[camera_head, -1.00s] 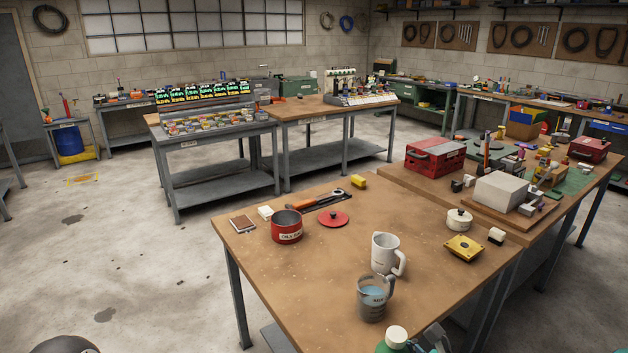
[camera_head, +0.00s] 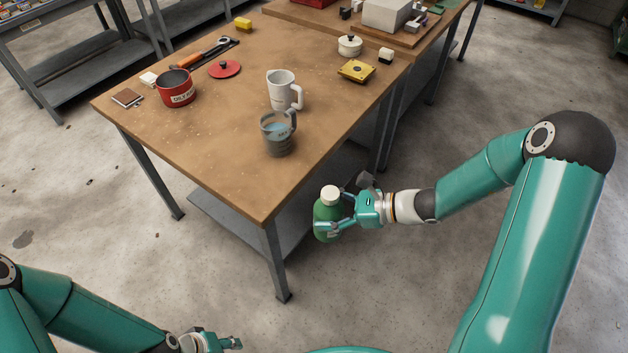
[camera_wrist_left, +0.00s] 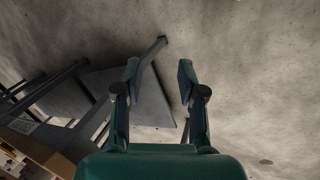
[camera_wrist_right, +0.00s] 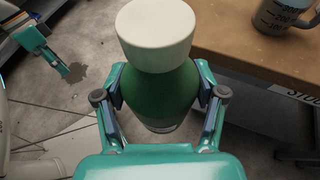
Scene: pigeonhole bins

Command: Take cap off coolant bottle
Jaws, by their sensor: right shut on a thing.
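A green coolant bottle (camera_head: 327,214) with a cream-white cap (camera_head: 331,194) is held upright in the air just off the table's front right edge. My right gripper (camera_head: 338,217) is shut around the bottle's body. The right wrist view shows the bottle (camera_wrist_right: 160,95) between both fingers, with the cap (camera_wrist_right: 156,35) seated on top. My left gripper (camera_head: 234,343) is low at the bottom of the head view, away from the bottle. In the left wrist view its fingers (camera_wrist_left: 159,78) stand apart with nothing between them.
The wooden table (camera_head: 220,160) carries a measuring jug with blue liquid (camera_head: 278,135), a white pitcher (camera_head: 282,90), a red pot (camera_head: 176,88) and a red lid (camera_head: 224,69). Floor in front of the table is clear.

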